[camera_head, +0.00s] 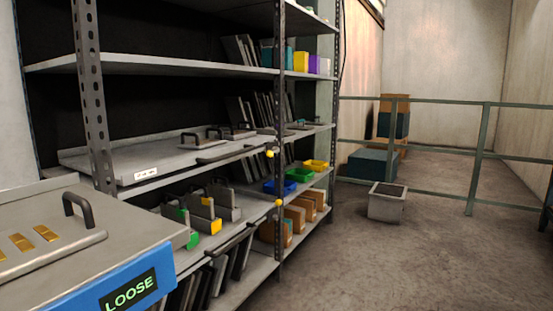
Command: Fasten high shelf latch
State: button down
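A metal rack (95,100) fills the left and middle of the head view. Its upper pull-out shelf (110,160) has a small white label (146,173) and a dark bar handle (230,153) on its front edge. A small yellow knob (270,153) sits by the rack's post at the handle's right end and may be the high shelf latch. A second yellow knob (279,203) sits lower on the same post, near a lower handle (235,240). The knobs are too small to tell whether either is fastened. My gripper is not in view.
A grey bench (60,215) with a dark handle, gold pieces and a blue "LOOSE" sign (129,290) stands at the lower left, before the rack. A grey box (387,202) stands on the floor (370,270) near a green railing (480,158).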

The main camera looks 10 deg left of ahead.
aim_at(268, 154)
jog(key=i+u, duration=0.1)
jog(key=i, duration=2.05)
